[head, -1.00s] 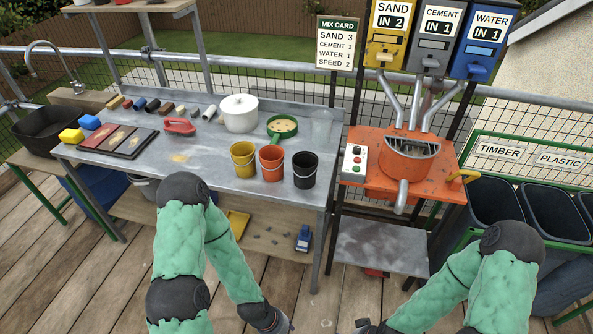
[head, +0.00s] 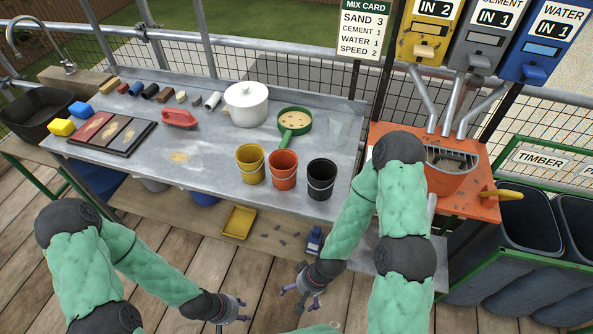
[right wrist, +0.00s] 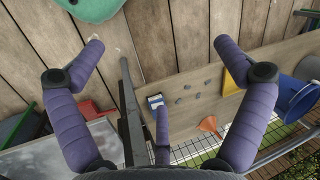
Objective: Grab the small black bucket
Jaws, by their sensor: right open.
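The small black bucket (head: 321,179) stands upright at the front edge of the grey workbench (head: 208,160), right of an orange bucket (head: 282,170) and a yellow bucket (head: 250,165). Its wire handle hangs down its front. My right gripper (head: 306,290) is below and in front of the bench, apart from the bucket. In the right wrist view my right gripper (right wrist: 172,68) has its fingers spread with nothing between them; the black bucket is not visible there. My left gripper (head: 236,316) is low over the deck at the bottom; its fingers are too small to judge.
The orange mixer (head: 455,180) stands right of the bench, partly behind my right arm. A green sieve (head: 294,124) and white pot (head: 246,104) sit behind the buckets.

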